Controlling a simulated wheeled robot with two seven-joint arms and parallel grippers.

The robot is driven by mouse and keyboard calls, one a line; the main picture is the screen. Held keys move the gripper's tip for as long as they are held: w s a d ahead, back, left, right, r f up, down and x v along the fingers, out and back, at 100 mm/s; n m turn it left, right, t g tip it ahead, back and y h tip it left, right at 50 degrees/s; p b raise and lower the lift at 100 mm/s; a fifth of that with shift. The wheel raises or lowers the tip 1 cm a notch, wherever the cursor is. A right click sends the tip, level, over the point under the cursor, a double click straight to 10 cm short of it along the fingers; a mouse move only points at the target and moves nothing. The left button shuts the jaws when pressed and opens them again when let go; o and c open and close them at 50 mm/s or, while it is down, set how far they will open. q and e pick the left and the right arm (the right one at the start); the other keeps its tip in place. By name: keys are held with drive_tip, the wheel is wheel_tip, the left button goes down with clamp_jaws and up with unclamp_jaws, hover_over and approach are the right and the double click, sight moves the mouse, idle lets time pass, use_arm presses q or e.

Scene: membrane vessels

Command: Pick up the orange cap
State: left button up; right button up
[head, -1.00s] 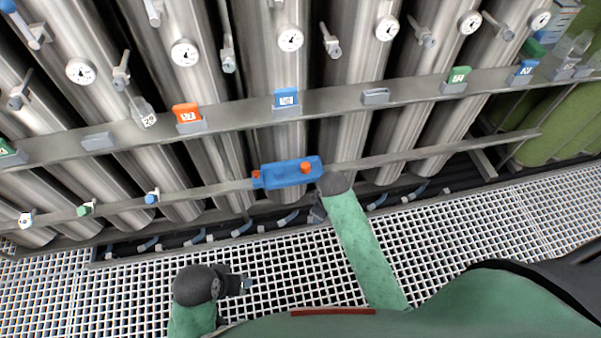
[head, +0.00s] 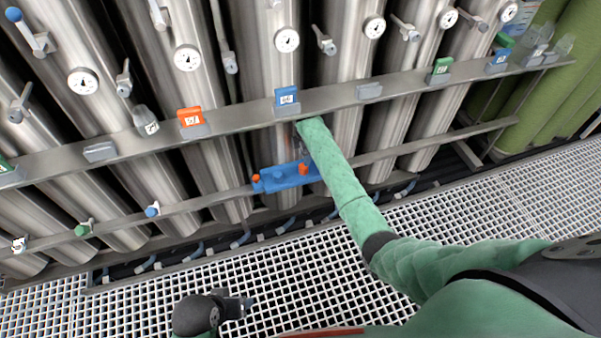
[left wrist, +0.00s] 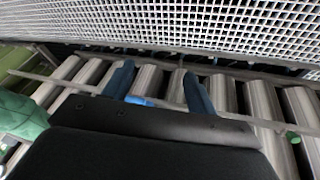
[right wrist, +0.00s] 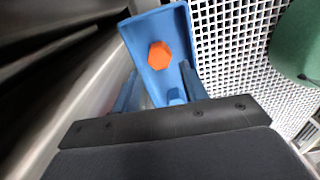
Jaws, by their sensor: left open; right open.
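The orange cap (head: 303,168) stands upright in the blue tray (head: 285,182) on the lower rail. In the head view my right forearm hides most of that gripper. My left gripper (head: 247,303) is open and empty above the floor grating; its fingers also show in the left wrist view (left wrist: 160,85).
The upper rail (head: 240,120) carries an orange tag (head: 190,117), a blue tag (head: 287,96) and a green tag (head: 441,66). Steel vessels (head: 215,170) stand close behind. The floor grating (head: 290,265) is clear.

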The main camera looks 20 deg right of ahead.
sight(304, 167)
drive_tip(key=shift+w+f, duration=0.25)
drive_tip(key=shift+s+a+f+p, duration=0.1)
drive_tip(key=shift+a+f+p, duration=0.1)
drive_tip(key=shift+f, duration=1.65)
drive_tip(key=shift+a+f+p, duration=0.1)
drive_tip(key=shift+f+p, duration=0.05)
drive_tip(key=shift+f, duration=1.65)
drive_tip(key=c, duration=0.8)
drive_tip(key=shift+c, duration=0.2)
drive_tip(key=shift+s+d+r, duration=0.1)
drive_tip(key=shift+r, duration=0.05)
